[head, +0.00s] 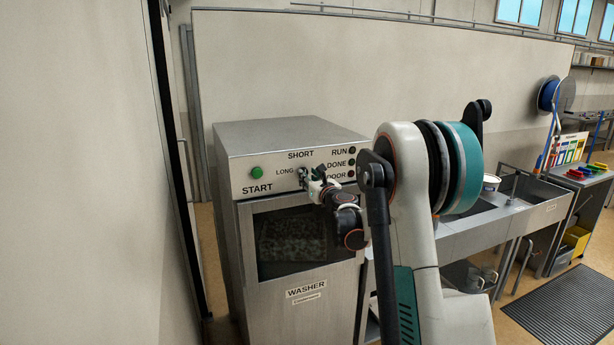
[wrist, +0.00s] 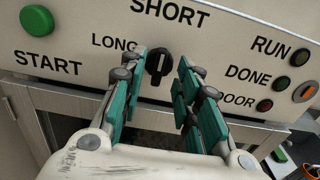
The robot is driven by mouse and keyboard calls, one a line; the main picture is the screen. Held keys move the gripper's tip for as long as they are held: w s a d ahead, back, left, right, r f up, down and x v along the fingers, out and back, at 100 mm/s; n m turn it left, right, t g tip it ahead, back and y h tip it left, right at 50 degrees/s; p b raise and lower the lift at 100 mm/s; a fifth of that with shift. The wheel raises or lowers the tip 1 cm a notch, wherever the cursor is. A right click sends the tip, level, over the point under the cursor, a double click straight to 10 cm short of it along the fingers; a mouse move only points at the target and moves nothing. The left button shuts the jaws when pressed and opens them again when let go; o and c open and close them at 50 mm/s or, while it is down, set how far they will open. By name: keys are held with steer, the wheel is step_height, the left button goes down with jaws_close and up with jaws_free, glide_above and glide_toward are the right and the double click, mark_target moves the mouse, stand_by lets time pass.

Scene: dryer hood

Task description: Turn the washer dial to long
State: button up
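The washer (head: 275,140) is a steel box with a control panel on its upper front. Its dial (wrist: 159,64) is a small black knob with a pale line that stands roughly upright in the wrist view. LONG is printed left of it and SHORT above it. My gripper (wrist: 163,66) is open, its green-padded fingers on either side of the knob. The left fingertip is close to the knob; whether it touches is unclear. A gap shows on the right. In the head view my gripper (head: 311,178) is at the panel and partly hides the dial.
A green START button (wrist: 37,20) is left of the dial. The washer door's dark window (head: 285,235) is below. A sink counter (head: 480,220) stands at right.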

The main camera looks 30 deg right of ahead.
steer(key=shift+w+d, duration=0.1)
steer(key=shift+w, duration=0.95)
jaws_close()
